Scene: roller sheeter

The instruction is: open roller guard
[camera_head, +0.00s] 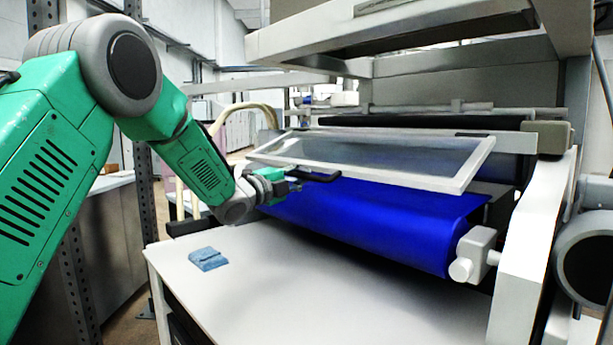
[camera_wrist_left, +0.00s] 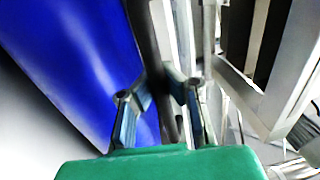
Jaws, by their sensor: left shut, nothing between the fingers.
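The roller guard (camera_head: 455,184) is a clear panel in a pale frame, sloping over the blue roller sheet (camera_head: 380,223) in the head view. A dark handle (camera_head: 322,177) sticks out at its front left edge. My left gripper (camera_head: 297,181) is at this handle, coming in from the left, with its fingers shut. In the left wrist view the fingertips (camera_wrist_left: 166,73) lie close against a dark bar (camera_wrist_left: 146,45), the handle; I cannot tell whether they touch it. The blue sheet (camera_wrist_left: 75,60) fills the left there. My right gripper is not in view.
A white table (camera_head: 290,290) lies below the roller, with a folded blue cloth (camera_head: 208,259) at its left. Machine side plate (camera_head: 530,250) and roller end block (camera_head: 475,255) stand at right. A heavy frame beam (camera_head: 400,35) hangs above. The table front is clear.

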